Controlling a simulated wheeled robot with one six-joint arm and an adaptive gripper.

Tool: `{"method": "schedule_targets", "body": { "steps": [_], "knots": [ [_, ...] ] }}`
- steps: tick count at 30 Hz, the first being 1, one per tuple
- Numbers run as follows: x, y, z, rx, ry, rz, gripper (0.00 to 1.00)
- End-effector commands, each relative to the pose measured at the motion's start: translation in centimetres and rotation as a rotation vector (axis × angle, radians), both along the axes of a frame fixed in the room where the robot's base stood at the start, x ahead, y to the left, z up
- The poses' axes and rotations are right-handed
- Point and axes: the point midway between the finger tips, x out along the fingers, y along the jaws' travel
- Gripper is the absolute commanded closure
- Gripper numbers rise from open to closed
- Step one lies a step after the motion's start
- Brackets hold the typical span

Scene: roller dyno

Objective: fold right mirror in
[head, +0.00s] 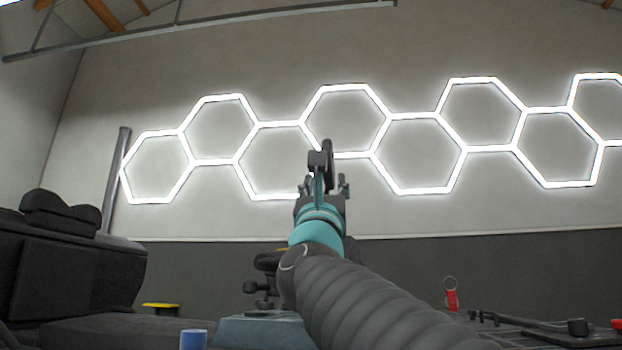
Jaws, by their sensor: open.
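My gripper (323,178) is raised at the end of my arm, in the middle of the head view, against the pale wall. It is seen from behind and below, with dark finger parts spread to either side. It is open, and I see nothing held in it. A dark upright piece stands at its top; I cannot tell whether it belongs to the gripper or is a thing beyond it. I cannot make out the right mirror for certain. Dark knobbly parts (264,289) show left of my arm, partly hidden by it; I cannot tell what they are.
A bulky black padded object (75,265) fills the lower left. A red item with a ring (452,298) and dark tools (535,325) lie lower right. Space around the gripper looks clear.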

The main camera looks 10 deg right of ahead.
Motion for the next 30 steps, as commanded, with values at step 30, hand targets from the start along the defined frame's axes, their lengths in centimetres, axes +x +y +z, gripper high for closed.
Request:
{"method": "schedule_targets", "body": {
  "steps": [30],
  "knots": [
    [8.8,-2.8,9.3,-0.006,0.003,-0.001,0.54]
  ]
}}
